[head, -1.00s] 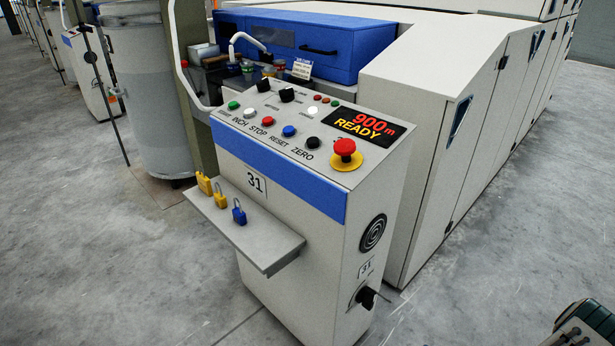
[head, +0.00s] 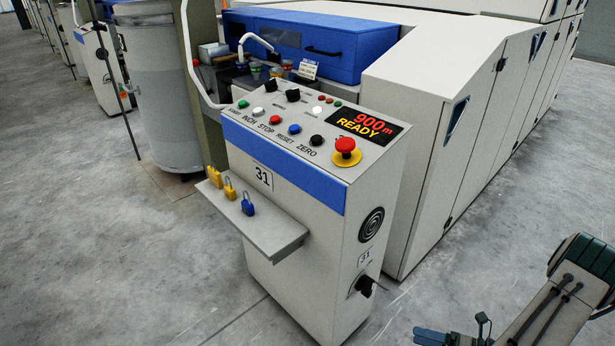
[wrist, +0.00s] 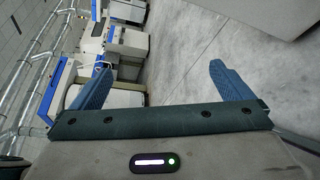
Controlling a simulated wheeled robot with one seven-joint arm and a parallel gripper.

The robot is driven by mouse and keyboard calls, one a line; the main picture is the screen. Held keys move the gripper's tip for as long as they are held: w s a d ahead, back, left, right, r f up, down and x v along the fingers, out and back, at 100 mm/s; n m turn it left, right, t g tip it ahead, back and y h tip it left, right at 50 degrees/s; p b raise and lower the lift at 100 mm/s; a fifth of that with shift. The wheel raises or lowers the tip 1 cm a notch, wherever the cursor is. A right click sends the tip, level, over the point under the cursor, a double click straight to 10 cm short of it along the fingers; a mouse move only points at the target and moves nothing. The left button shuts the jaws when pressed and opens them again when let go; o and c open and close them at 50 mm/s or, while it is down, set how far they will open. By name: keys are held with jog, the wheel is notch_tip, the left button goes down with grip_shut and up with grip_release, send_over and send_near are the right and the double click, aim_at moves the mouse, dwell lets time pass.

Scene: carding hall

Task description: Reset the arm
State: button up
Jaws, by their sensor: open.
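My gripper (head: 432,338) shows at the bottom edge of the head view, right of the console's foot, with its blue fingers partly cut off by the frame. My arm comes in from the lower right corner. In the wrist view my gripper (wrist: 161,78) is open, its two blue ridged fingers wide apart with nothing between them. The grey control console (head: 300,235), numbered 31, stands to the left of my gripper and apart from it. Its display (head: 368,125) reads 900 m READY.
The console carries a red emergency knob (head: 346,150) and a shelf (head: 265,235) with yellow and blue padlocks. A long pale machine (head: 450,120) runs behind it. A grey can (head: 160,100) stands at left. The concrete floor (head: 480,260) right of the console is clear.

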jog(key=s+a+r+m+g+h+p, duration=0.1)
jog(key=a+r+m+h+p, duration=0.3)
jog(key=r+m, duration=0.7)
jog(key=s+a+r+m+g+h+p, duration=0.2)
jog(key=a+r+m+h+p, duration=0.3)
jog(key=r, duration=1.8)
jog(key=s+a+r+m+g+h+p, duration=0.1)
jog(key=a+r+m+h+p, duration=0.3)
jog(key=a+r+m+p, duration=0.5)
notch_tip(320, 180, up, 8)
jog(key=m+g+p, duration=0.1)
jog(key=m, duration=0.8)
jog(key=shift+s+a+g+h, duration=0.25)
jog(key=shift+a+g+h, duration=0.05)
jog(key=shift+h, duration=0.1)
jog(key=shift+f, duration=0.1)
